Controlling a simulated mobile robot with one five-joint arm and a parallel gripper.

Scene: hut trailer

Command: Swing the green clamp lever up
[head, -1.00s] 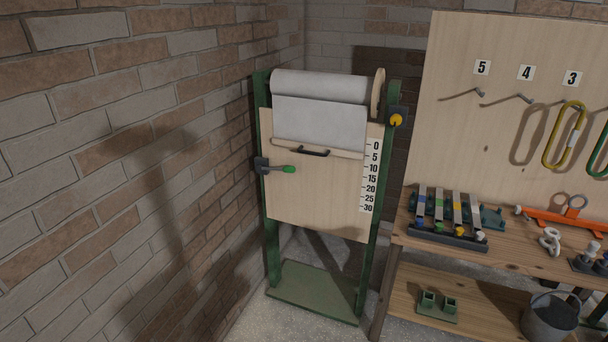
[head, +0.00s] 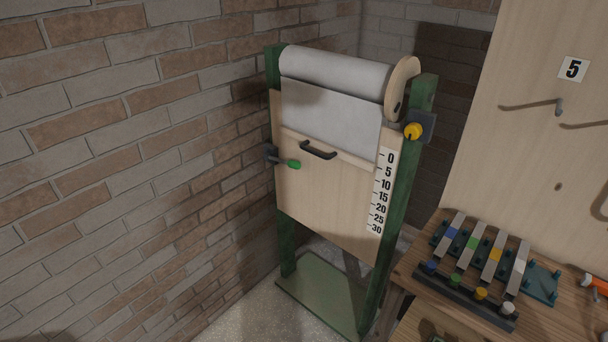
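The green clamp lever (head: 293,164) is on the left edge of the wooden board of a green-framed roll stand. It has a dark pivot block (head: 271,155) and a short arm with a green tip. The lever points right, about level with a slight downward tilt, across the board. My gripper is not in view.
The stand holds a white roll (head: 335,72) with a sheet hanging over the board (head: 322,208), a black handle (head: 318,150), a scale (head: 382,190) and a yellow knob (head: 413,131). A brick wall (head: 130,180) is close on the left. A workbench (head: 540,325) with a colored-strap rack (head: 480,262) stands at right.

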